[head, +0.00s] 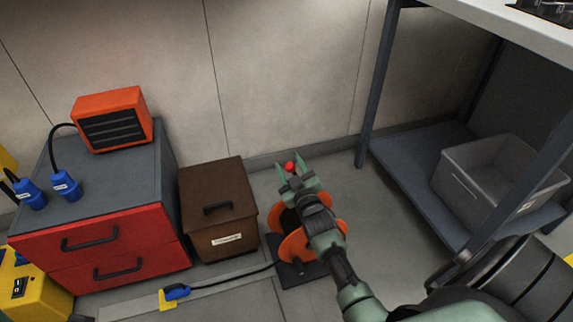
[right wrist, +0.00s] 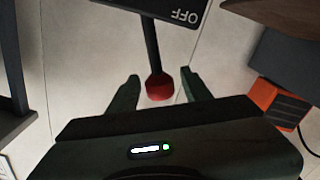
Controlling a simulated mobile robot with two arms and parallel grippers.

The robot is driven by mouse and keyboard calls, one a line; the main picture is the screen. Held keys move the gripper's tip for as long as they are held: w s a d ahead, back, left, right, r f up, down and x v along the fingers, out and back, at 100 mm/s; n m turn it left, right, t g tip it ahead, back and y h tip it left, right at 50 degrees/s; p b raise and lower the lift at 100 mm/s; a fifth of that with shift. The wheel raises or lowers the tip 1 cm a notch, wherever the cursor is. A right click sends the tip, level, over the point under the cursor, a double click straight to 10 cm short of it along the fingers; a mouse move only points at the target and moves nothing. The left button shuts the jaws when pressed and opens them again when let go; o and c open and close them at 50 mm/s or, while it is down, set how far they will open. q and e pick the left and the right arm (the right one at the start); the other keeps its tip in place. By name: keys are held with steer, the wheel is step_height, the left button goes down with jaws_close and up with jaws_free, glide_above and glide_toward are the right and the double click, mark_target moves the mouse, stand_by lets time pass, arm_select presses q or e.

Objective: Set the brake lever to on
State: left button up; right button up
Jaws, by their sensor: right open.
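The brake lever shows in the right wrist view as a red knob (right wrist: 160,88) on a thin black rod. The rod runs up to a dark plate (right wrist: 178,8) with the word OFF, which reads upside down there. In the head view the red knob (head: 290,166) shows at the fingertips, and the rod is hidden. My right gripper (head: 293,169) is open, with its fingers on either side of the knob. In the right wrist view the gripper (right wrist: 160,77) has a visible gap on both sides of the knob. My left gripper is not in view.
An orange cable reel (head: 296,247) stands on the floor below my right gripper. A brown box (head: 219,208) and a red drawer cabinet (head: 113,243) stand to the left. A workbench with a lower shelf (head: 405,165) and grey bin (head: 468,190) is at right.

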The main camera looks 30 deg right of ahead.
steer(key=shift+b+x, duration=0.3)
steer(key=shift+x, duration=0.85)
steer(key=shift+c, duration=0.3)
jaws_close()
stand_by(0.3)
